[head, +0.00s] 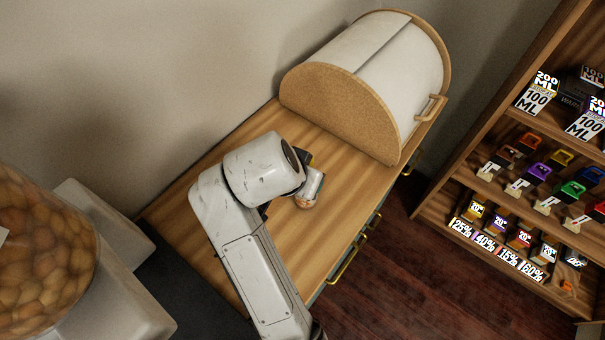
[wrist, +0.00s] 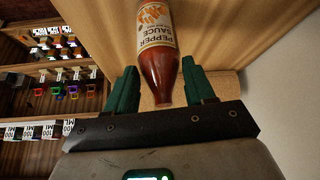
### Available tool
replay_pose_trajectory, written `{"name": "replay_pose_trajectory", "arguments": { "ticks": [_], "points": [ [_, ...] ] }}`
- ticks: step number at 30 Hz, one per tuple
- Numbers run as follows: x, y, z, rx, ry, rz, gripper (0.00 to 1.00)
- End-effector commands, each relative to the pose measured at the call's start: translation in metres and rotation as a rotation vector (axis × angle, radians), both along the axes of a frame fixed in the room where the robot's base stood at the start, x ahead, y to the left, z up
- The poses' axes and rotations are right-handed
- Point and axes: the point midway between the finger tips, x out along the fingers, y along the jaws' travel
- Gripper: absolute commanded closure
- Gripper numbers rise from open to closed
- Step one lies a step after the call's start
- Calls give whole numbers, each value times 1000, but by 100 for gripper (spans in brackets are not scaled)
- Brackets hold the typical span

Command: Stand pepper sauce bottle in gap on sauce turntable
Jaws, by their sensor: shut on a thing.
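The pepper sauce bottle (wrist: 158,45) shows in the wrist view, with red sauce and a cream label whose lettering reads upside down. My gripper (wrist: 160,82) is shut on it, one green finger on each side. The bottle's far end runs out of the top of the picture. In the head view my gripper (head: 312,186) is over the wooden cabinet top, mostly hidden by my own wrist. A small orange and pale patch (head: 304,203) shows below it; I cannot tell whether this is the bottle. I see no sauce turntable in either view.
A roll-top bread bin (head: 335,105) stands at the far end of the cabinet top (head: 225,180). A wooden shelf unit (head: 435,195) with labelled small goods stands at right, across dark floor. A jar of round brown things (head: 35,255) is at left. Brass handles (head: 345,265) project from the cabinet front.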

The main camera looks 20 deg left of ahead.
Motion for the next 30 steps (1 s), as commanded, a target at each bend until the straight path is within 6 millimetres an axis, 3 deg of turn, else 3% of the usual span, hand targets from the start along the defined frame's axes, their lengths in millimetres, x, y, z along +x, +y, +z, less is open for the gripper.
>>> {"name": "replay_pose_trajectory", "arguments": {
  "ticks": [9, 10, 17, 25, 30],
  "points": [
    [0, 0, -2, 1, -2, 0, 100],
    [0, 0, -3, 1, 0, 0, 45],
    [0, 0, -2, 1, 0, 0, 23],
    [0, 0, -1, 1, -1, 0, 21],
    [-4, 2, 10, 4, -3, 1, 21]
  ]
}}
